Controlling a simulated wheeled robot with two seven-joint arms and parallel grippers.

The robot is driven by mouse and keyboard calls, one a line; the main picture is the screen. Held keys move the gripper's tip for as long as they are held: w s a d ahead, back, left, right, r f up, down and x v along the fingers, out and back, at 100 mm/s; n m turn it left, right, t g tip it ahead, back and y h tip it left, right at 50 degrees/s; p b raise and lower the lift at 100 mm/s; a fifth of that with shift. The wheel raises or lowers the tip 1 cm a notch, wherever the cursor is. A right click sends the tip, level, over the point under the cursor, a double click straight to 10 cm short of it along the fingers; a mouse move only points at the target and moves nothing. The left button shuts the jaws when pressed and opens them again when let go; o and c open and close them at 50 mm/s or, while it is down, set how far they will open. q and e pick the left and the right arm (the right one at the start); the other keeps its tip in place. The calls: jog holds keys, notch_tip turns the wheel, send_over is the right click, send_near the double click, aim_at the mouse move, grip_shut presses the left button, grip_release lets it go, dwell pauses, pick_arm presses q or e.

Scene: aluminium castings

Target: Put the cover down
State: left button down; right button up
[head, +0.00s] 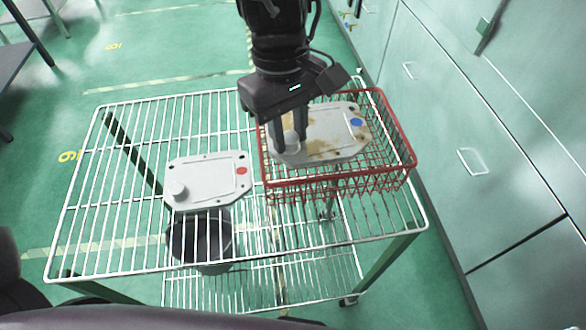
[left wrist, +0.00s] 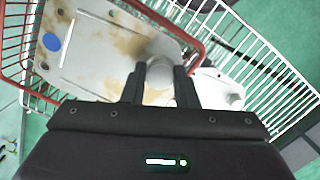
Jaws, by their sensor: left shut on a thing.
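A grey cover with brown stains and a blue dot (head: 325,133) is in the red wire basket (head: 412,160) on the right of the rack. My left gripper (head: 289,143) comes down from above and is shut on the round knob at the cover's left end. The left wrist view also shows the stained cover (left wrist: 85,55) and the knob between the fingers (left wrist: 160,88). Whether the cover touches the basket floor is hard to tell. A second, clean cover with a red dot (head: 212,180) lies flat on the rack, left of the basket. My right gripper is not in view.
The white wire rack (head: 110,180) has free room at its left and back. A dark bucket (head: 200,240) stands on the level below. Pale green cabinets (head: 480,130) run along the right side, close to the rack.

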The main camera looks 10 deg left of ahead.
aim_at(290, 156)
pick_arm(q)
notch_tip(290, 156, down, 6)
jog(key=shift+f, duration=2.25)
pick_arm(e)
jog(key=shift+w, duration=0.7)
pick_arm(q)
jog(key=c, duration=1.6)
grip_release()
jog(key=shift+f, duration=0.1)
jog(key=shift+o, duration=0.8)
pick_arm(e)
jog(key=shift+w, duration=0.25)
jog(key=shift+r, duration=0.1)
